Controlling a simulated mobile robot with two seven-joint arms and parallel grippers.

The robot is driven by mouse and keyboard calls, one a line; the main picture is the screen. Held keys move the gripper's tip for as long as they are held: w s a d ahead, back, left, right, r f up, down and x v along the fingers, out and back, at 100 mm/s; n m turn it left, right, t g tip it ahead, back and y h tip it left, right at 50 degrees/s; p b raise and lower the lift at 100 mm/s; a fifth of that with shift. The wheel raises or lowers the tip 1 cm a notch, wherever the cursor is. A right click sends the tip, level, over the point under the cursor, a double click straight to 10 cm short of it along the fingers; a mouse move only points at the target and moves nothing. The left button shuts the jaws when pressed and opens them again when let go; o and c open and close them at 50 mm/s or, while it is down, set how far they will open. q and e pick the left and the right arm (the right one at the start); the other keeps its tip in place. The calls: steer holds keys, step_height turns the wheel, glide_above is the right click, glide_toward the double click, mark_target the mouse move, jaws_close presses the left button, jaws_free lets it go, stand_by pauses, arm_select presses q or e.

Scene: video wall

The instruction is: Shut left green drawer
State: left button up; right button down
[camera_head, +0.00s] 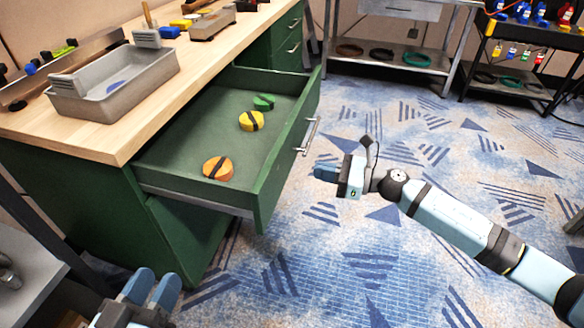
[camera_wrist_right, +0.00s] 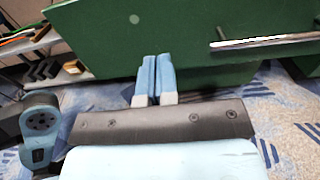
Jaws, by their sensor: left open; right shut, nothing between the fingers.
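The green drawer (camera_head: 286,150) is pulled well out of the green workbench (camera_head: 90,205) in the head view. It holds an orange (camera_head: 217,167), a yellow (camera_head: 251,121) and a green (camera_head: 264,102) round piece, each with a dark band. Its silver handle (camera_head: 306,136) is on the front. My right gripper (camera_head: 318,172) is shut and empty, in front of the drawer's front face near the handle. The right wrist view shows its fingers (camera_wrist_right: 156,75) against the green front, with the handle (camera_wrist_right: 265,40) to the right; contact cannot be told. My left gripper (camera_head: 154,285) is open at the bottom left, below the bench.
A grey bin (camera_head: 115,85) and tools stand on the wooden benchtop (camera_head: 75,130). A grey surface (camera_head: 30,270) is at the lower left. Metal shelves (camera_head: 390,55) stand at the back. The patterned carpet (camera_head: 350,270) before the drawer is clear.

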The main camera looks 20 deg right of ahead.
mark_target(283, 164)
steer(key=b+x, duration=0.1)
steer(key=x, duration=0.6)
steer(key=shift+w+a, duration=0.1)
arm_select(q)
steer(key=shift+d+f+g, duration=0.1)
steer(key=shift+f+g, duration=0.2)
steer(key=shift+f, duration=0.65)
